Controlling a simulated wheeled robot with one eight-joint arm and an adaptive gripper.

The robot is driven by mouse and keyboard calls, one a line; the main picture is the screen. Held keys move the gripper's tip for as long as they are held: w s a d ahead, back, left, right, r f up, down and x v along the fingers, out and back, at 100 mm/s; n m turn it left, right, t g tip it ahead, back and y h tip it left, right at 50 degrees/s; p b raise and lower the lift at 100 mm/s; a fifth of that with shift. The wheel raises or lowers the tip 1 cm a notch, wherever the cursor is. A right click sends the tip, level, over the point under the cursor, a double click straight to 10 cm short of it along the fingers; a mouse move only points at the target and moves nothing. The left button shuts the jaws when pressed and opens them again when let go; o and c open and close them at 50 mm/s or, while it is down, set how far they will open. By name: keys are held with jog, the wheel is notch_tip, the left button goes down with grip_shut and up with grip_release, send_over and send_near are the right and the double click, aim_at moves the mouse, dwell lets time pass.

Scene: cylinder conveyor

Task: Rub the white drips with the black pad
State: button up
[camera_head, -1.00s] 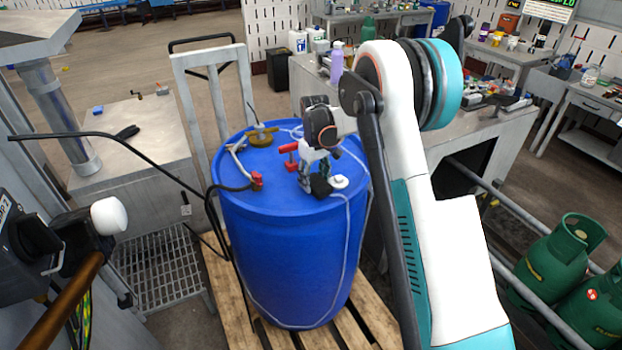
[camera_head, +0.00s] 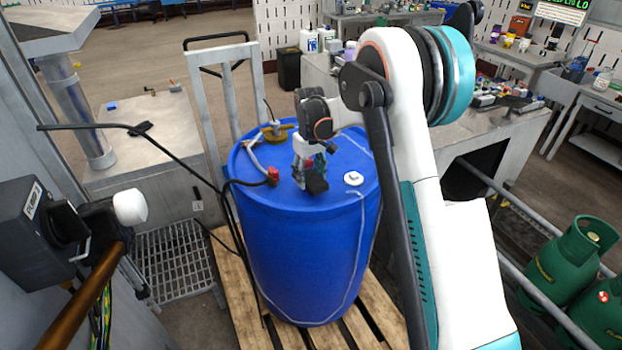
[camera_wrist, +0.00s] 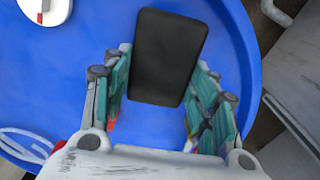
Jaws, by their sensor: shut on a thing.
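The blue drum (camera_head: 310,255) stands upright on a wooden pallet. Thin white drips (camera_head: 362,235) run from its top down its front side; pale lines (camera_wrist: 25,148) also show at the lower left in the wrist view. My gripper (camera_head: 311,176) is over the drum's top, left of a white cap (camera_head: 353,179). It is shut on the black pad (camera_wrist: 167,58), a dark rectangular block between its fingers. In the head view the pad (camera_head: 316,186) hangs low over the lid; I cannot tell whether it touches.
A red-ended hose fitting (camera_head: 273,175) and a brass fitting (camera_head: 276,133) stand on the lid, left of and behind my gripper. A hand truck (camera_head: 205,110) is behind the drum. A bench (camera_head: 440,140) is at the right, green gas cylinders (camera_head: 567,255) at the lower right.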

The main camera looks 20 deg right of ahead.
jog(key=r, duration=0.1)
jog(key=r+p, duration=0.1)
jog(key=shift+a+r, duration=0.2)
jog(key=shift+r, duration=0.1)
jog(key=shift+d+r+p, duration=0.1)
jog(key=shift+r+p, duration=0.5)
jog(key=shift+r, duration=0.85)
jog(key=shift+w, duration=0.1)
